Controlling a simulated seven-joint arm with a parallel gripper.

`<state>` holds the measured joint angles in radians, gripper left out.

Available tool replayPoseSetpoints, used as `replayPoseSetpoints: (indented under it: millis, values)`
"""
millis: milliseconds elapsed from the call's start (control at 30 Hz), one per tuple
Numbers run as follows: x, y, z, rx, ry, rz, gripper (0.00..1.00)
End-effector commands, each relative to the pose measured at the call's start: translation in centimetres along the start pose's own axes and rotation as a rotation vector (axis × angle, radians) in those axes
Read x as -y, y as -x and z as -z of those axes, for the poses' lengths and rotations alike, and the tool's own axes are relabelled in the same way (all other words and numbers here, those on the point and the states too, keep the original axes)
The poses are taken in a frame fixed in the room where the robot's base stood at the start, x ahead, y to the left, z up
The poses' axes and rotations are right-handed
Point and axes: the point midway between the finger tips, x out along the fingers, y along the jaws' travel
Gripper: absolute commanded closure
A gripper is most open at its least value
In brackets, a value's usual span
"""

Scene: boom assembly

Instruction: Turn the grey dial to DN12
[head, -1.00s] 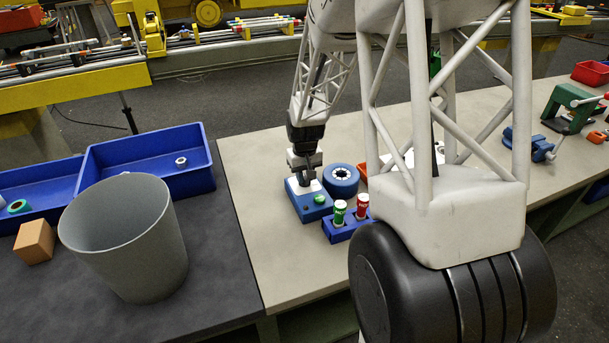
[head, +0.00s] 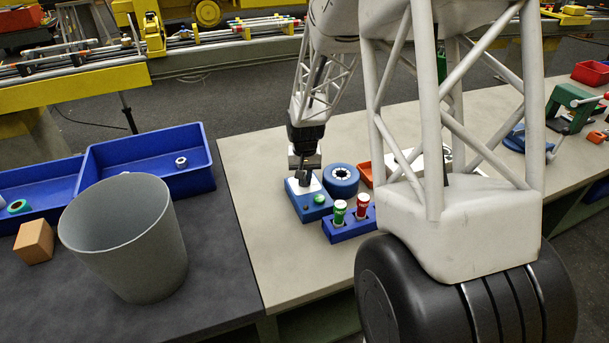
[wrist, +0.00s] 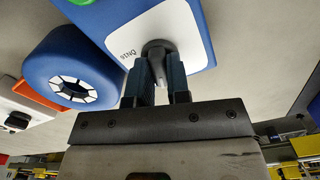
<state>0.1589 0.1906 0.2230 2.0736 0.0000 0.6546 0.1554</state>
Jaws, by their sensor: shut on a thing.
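The blue box (head: 309,213) with a white top plate stands on the pale bench, below my gripper (head: 304,178). In the wrist view the white plate (wrist: 186,28) carries the dark grey dial (wrist: 157,46). My gripper (wrist: 158,76) points at the plate, with its two fingers shut on the dial from either side. A printed label that looks like DN16 (wrist: 125,54) shows left of the dial. The dial's pointer and any other labels are hidden or not readable.
A green button (head: 319,199) sits on the same box. A blue ring-shaped roll (head: 342,180) stands close beside it. A blue holder (head: 346,232) with a green can (head: 340,212) and a red can (head: 362,205) is in front. A grey bin (head: 125,240) stands left.

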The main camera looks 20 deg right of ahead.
Motion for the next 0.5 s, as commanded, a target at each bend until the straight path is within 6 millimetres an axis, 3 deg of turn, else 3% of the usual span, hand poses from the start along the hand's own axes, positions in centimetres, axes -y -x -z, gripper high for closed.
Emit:
replayPoseSetpoints:
  millis: [500]
  values:
    - [0.02, 0.1, 0.03, -0.001, -0.477, 0.0, 1.0]
